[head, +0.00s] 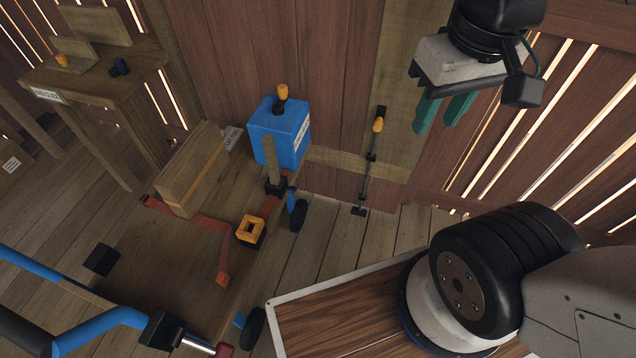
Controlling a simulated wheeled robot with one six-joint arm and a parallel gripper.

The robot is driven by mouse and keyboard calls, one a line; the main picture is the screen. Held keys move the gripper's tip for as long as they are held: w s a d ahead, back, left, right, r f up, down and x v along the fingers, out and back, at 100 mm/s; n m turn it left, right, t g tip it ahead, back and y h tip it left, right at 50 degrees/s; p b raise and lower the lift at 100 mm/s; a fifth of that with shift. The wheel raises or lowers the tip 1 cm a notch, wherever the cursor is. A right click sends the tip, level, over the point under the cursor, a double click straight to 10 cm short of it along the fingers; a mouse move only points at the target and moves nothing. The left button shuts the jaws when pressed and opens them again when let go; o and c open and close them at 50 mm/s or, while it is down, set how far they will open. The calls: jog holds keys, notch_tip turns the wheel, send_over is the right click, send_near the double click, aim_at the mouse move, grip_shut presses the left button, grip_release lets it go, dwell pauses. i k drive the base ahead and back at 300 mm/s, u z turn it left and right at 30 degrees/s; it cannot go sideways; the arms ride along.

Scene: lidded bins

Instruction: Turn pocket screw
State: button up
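My gripper (444,115) hangs at the upper right, its two teal fingers apart with nothing between them. It is in front of the plank wall, to the right of a thin dark upright rod (368,170) with an orange piece near its top. A blue box (276,130) with a white label and an orange-topped dark knob (282,98) stands on a low wooden cart (160,262). An orange square ring (250,231) sits near the cart's right edge. I cannot tell which part is the pocket screw; no screw is clearly visible.
A wooden block (192,175) lies on the cart near red-orange bars (222,262). A blue handle frame (95,330) is at the lower left. A wooden bench (100,70) with small orange and dark pieces stands at the upper left. Floor between cart and wall is partly clear.

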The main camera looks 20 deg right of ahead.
aim_at(288, 189)
jog(key=z, duration=1.15)
jog(key=k, duration=0.65)
jog(key=u, duration=1.15)
